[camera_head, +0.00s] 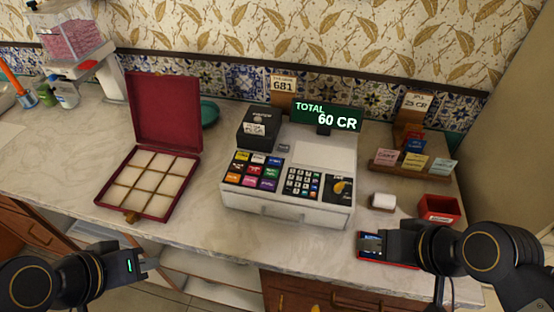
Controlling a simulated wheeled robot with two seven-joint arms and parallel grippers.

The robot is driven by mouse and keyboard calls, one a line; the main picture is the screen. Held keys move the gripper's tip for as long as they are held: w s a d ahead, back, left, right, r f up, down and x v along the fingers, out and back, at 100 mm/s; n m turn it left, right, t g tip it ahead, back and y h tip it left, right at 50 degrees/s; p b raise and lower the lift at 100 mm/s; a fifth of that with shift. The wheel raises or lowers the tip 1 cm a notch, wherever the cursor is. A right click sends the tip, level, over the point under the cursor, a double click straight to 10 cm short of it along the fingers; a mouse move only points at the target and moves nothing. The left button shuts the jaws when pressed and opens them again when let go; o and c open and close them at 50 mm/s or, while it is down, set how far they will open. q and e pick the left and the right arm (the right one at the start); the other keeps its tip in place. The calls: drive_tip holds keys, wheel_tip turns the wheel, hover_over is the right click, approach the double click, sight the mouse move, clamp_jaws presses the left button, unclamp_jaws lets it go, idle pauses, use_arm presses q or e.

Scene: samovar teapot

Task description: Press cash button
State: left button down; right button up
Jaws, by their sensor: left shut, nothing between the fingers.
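The white cash register (315,208) stands on the counter, its display (325,117) reading "TOTAL 60 CR". Its sloped front has a block of coloured keys (254,171) at left, a small number keypad (302,184) and a dark panel with a yellow knob (342,187) at right. The key labels are too small to read, so I cannot tell which is cash. My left gripper (147,265) is shut and empty, low at the left, well apart from the register. My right gripper (372,245) is at the lower right over a red-edged flat item (395,265); its finger state is unclear.
An open dark-red box (166,145) with empty compartments lies left of the register. A black printer-like unit (258,127) sits at the register's back left. A small white block (382,202), a red tray (440,208) and a card rack (410,170) stand at right. Counter between box and register is clear.

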idle(0.3)
clamp_jaws()
idle(1.6)
